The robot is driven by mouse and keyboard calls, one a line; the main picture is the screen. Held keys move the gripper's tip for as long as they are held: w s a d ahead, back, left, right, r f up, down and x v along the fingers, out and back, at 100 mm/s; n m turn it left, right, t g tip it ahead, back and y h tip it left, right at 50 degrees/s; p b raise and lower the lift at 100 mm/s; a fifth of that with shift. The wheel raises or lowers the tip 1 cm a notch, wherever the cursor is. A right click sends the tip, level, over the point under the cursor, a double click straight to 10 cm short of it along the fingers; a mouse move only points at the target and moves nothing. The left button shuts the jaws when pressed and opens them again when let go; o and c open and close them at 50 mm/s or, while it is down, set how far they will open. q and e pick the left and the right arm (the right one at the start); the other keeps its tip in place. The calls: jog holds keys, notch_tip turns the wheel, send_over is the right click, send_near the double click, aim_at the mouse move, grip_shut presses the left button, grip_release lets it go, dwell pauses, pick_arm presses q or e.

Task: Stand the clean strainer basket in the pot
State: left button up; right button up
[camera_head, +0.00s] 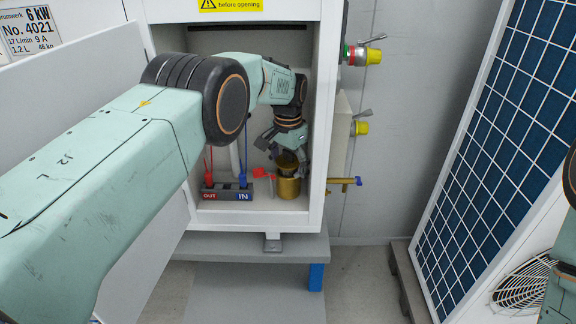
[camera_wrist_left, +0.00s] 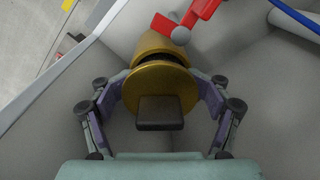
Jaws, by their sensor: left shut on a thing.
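The brass pot (camera_head: 289,188) stands upright on the cabinet floor, near the right wall. It also shows in the left wrist view (camera_wrist_left: 153,43). My left gripper (camera_head: 287,162) reaches down into the cabinet right over the pot. In the left wrist view its fingers (camera_wrist_left: 161,88) are closed from both sides around a piece with a round brass top and a dark block handle, apparently the strainer basket (camera_wrist_left: 138,88). A dark band shows between this top and the pot. The fingers hide most of the basket, so I cannot tell how deep it sits. My right gripper is out of view.
A grey block (camera_head: 227,188) marked OUT and IN, with red and blue lines, stands left of the pot. A red lever (camera_wrist_left: 200,14) is close by. The cabinet's right wall (camera_head: 319,180) is near. Its open door (camera_head: 70,85) is at left, a solar panel (camera_head: 500,120) at right.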

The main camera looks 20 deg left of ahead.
aim_at(287, 151)
pick_arm(q)
jog(key=shift+o, duration=0.3)
jog(key=shift+s+f, duration=0.15)
jog(key=shift+f, duration=0.4)
jog(key=shift+s+f, duration=0.15)
jog(key=shift+f, duration=0.35)
jog(key=o, duration=1.3)
jog(key=shift+w+r, duration=0.15)
jog(key=shift+r, duration=0.05)
jog(key=shift+r, duration=0.1)
jog(key=shift+w+r, duration=0.1)
jog(key=shift+r, duration=0.45)
notch_tip(287, 151, up, 6)
jog(key=shift+a+r, duration=0.1)
